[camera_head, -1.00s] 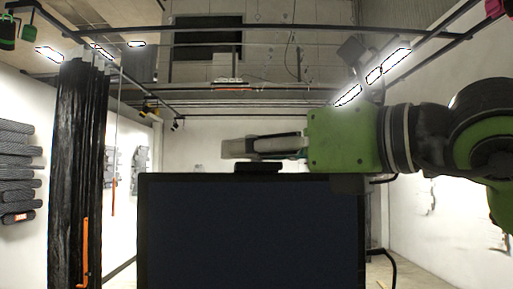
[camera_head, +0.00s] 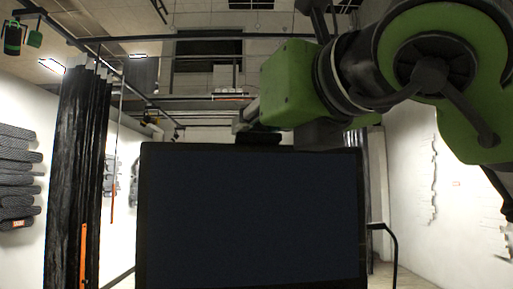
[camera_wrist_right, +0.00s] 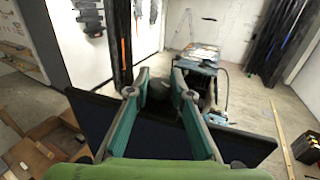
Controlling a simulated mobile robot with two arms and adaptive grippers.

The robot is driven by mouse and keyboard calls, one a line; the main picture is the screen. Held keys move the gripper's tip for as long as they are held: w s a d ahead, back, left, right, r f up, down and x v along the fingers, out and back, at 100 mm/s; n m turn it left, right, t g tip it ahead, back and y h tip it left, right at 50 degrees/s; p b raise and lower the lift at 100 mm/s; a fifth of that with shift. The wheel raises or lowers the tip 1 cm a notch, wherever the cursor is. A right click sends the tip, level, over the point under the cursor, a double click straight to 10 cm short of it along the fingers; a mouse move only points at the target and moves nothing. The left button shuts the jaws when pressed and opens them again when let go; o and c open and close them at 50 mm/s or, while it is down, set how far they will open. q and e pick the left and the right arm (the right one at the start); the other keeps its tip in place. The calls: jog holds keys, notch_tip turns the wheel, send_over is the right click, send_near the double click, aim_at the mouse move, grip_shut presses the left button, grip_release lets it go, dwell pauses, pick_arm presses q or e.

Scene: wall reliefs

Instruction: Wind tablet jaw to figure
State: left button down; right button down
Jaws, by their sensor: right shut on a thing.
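A large dark flat tablet (camera_head: 250,215) stands upright in the middle of the head view. A small black block (camera_head: 258,138), perhaps its jaw, sits on the top edge. My right gripper (camera_head: 243,121) reaches in from the upper right, its fingers at the block and partly hidden by its green body. In the right wrist view my gripper's two teal fingers (camera_wrist_right: 158,82) stand either side of a dark grey rounded piece (camera_wrist_right: 158,92), above the tablet's dark panel (camera_wrist_right: 240,145). I cannot make out any figure or scale. My left gripper is not in view.
A black curtain (camera_head: 80,180) with an orange strip hangs at the left. Dark wall reliefs (camera_head: 17,175) are on the left wall, pale ones (camera_head: 434,180) on the right. In the wrist view, wooden boxes (camera_wrist_right: 45,140) stand lower left and a cluttered table (camera_wrist_right: 200,58) stands beyond.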

jog(key=m+h+b, duration=0.1)
jog(key=h, duration=0.1)
jog(key=m+t+h+b, duration=0.1)
jog(key=m+h, duration=0.1)
jog(key=shift+s+a+f, duration=0.1)
jog(key=m+h, duration=0.1)
jog(key=h, duration=0.1)
jog(key=m+h, duration=0.1)
jog(key=h, duration=0.1)
jog(key=shift+m+t+h+b, duration=0.3)
jog(key=shift+b, duration=0.1)
jog(key=shift+m+g+h, duration=0.7)
jog(key=shift+m+h, duration=1.2)
jog(key=shift+h, duration=1)
jog(key=shift+p, duration=0.3)
jog(key=c, duration=1.8)
grip_release()
jog(key=v, duration=0.7)
jog(key=shift+s, duration=0.15)
